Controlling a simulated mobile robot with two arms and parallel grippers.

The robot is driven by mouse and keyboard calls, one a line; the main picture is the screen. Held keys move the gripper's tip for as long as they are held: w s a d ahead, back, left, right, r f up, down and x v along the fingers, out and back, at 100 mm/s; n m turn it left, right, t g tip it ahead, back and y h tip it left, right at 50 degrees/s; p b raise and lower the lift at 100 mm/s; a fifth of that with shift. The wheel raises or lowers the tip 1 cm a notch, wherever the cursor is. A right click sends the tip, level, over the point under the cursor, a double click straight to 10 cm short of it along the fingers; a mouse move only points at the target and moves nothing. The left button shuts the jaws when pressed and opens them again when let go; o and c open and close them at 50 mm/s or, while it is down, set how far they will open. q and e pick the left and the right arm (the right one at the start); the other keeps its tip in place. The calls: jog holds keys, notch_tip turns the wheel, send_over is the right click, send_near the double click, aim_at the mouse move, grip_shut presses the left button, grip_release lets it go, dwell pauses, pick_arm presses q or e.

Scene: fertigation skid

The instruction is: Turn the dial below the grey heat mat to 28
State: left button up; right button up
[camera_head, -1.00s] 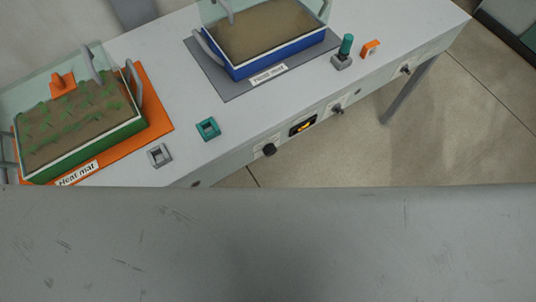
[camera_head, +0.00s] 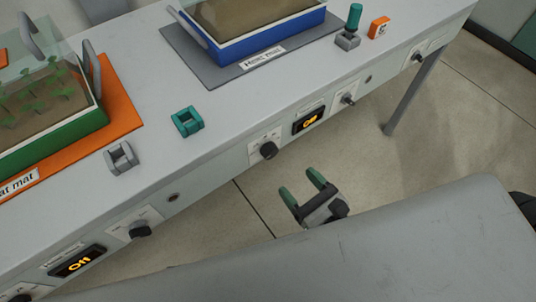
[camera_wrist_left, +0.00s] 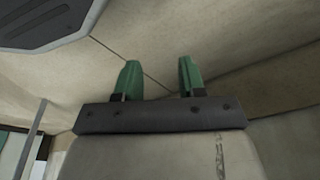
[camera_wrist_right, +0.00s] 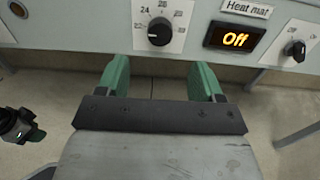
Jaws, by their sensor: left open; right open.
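The grey heat mat (camera_head: 190,50) lies on the bench under a blue-walled tray (camera_head: 262,42) of soil. On the bench front below it is a black dial (camera_head: 268,150) on a white scale plate, left of a display (camera_head: 310,120) reading "Off". My left gripper (camera_wrist_left: 156,78) is open and empty above the floor.
A black knob (camera_head: 348,99) sits right of the display. An orange mat (camera_head: 122,108) with a green tray has its own dial (camera_head: 140,229) and "Off" display (camera_head: 77,262). Teal (camera_head: 187,121) and grey (camera_head: 121,157) clips lie near the bench edge.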

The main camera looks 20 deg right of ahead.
aim_at(273, 153)
jog(key=p+x, duration=0.3)
jog(key=x, duration=0.5)
jog(key=shift+w+a, duration=0.1)
jog(key=shift+w, duration=0.25)
pick_arm(q)
jog(key=s+a+f, duration=0.1)
jog(key=s+f, duration=0.6)
jog(key=shift+s+f+g, duration=0.25)
jog(key=shift+g, duration=0.05)
pick_arm(e)
jog(key=shift+w+a, duration=0.25)
jog(key=shift+w, duration=0.4)
pick_arm(q)
jog(key=shift+a, duration=0.1)
pick_arm(e)
jog(key=shift+c, duration=0.2)
jog(key=c, duration=0.9)
